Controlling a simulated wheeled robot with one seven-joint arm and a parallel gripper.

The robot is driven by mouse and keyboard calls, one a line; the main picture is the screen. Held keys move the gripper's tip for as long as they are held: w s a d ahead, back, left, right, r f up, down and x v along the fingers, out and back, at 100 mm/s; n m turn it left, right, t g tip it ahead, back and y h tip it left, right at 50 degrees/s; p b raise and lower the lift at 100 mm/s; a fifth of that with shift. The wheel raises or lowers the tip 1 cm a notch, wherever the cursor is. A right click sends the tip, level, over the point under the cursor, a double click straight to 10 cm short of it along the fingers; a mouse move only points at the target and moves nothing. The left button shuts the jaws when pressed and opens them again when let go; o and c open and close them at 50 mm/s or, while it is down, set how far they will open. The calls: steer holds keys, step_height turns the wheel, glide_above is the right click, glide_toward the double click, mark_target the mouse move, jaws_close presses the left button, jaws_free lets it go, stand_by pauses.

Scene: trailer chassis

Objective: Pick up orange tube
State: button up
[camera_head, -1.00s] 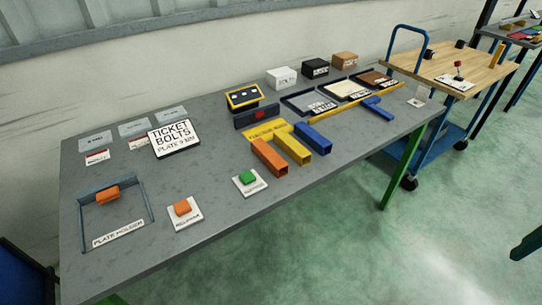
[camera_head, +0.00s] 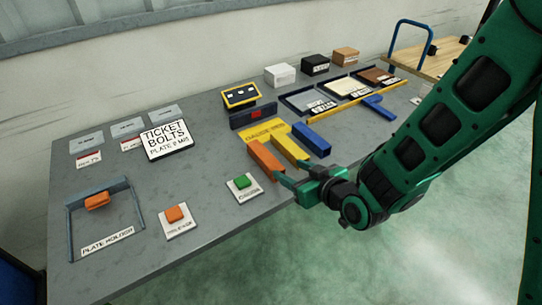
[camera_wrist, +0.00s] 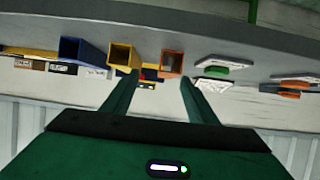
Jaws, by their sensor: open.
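The orange tube (camera_head: 264,158) is a square, hollow bar lying at the near edge of the grey table, left of a yellow tube (camera_head: 289,149) and a blue tube (camera_head: 312,139). In the wrist view the open end of the orange tube (camera_wrist: 172,62) faces the camera and appears between the fingertips, closer to the right one. My gripper (camera_head: 290,171) is dark green, open and empty, at the table's near edge by the tubes' near ends. It also shows in the wrist view (camera_wrist: 160,78). Whether a finger touches a tube cannot be told.
A green button (camera_head: 242,182) and an orange button (camera_head: 174,214) sit on white plates to the left. A plate holder (camera_head: 70,232) stands farther left. Trays and small boxes (camera_head: 280,75) are at the back. My arm covers the right side.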

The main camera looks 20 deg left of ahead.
mark_target(270, 159)
steer(key=shift+y, duration=0.3)
steer(key=w+a, duration=0.1)
steer(key=a, duration=0.1)
steer(key=w+a+f, duration=0.1)
steer(key=a, duration=0.2)
steer(key=shift+w+a+f, duration=0.35)
steer(key=shift+w+f, duration=0.05)
steer(key=shift+r+x, duration=0.15)
steer(key=shift+x, duration=1.35)
steer(key=shift+r+x, duration=0.1)
steer(key=shift+x, duration=1.35)
steer(key=shift+w, duration=0.15)
jaws_close()
